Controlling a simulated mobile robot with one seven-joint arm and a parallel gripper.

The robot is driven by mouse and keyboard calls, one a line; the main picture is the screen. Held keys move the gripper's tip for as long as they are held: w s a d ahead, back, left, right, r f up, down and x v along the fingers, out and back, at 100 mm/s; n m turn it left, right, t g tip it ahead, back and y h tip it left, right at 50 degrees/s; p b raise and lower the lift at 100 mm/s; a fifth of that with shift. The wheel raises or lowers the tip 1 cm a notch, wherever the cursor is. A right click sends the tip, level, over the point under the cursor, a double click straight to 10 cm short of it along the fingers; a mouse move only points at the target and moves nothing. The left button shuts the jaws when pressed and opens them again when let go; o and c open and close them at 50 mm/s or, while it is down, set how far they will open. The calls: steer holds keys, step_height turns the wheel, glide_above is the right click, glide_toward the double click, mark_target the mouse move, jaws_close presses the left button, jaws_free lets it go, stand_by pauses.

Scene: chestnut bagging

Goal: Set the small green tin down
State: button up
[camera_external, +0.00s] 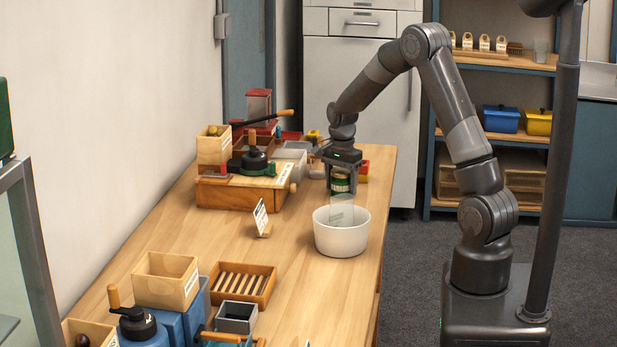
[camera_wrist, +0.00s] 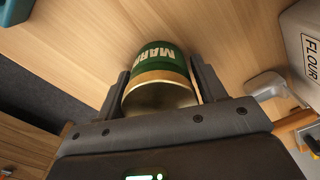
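The small green tin (camera_external: 340,183) is between the two fingers of my gripper (camera_external: 343,190), over the far right part of the wooden table (camera_external: 300,265). In the wrist view the tin (camera_wrist: 162,62) shows a green label with pale lettering and a copper-coloured band. The fingers of my gripper (camera_wrist: 161,72) lie close against both its sides, shut on it. Whether the tin's far end touches the table cannot be told.
A white bowl (camera_external: 341,238) stands nearer the camera, with a clear glass-like piece (camera_external: 341,210) showing at its rim. A wooden box with a black-topped device (camera_external: 240,192) stands left. A FLOUR container (camera_wrist: 305,45) is at the right in the wrist view. Bare tabletop lies between.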

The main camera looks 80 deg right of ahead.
mark_target(341, 170)
steer(key=shift+o, duration=1.2)
steer(key=shift+r, duration=0.1)
step_height(341, 170, up, 12)
steer(key=shift+r, duration=0.1)
steer(key=s+a+r+n+t, duration=0.1)
steer(key=a+r+n, duration=0.45)
steer(key=a, duration=0.65)
steer(key=s+a+r+n+t, duration=0.2)
steer(key=a+r+n, duration=0.35)
steer(key=a, duration=0.55)
steer(key=s+a+f+n+t, duration=0.1)
steer(key=s+a+n+t, duration=0.1)
steer(key=s+a+n, duration=1)
steer(key=a, duration=0.3)
steer(key=shift+t, duration=0.3)
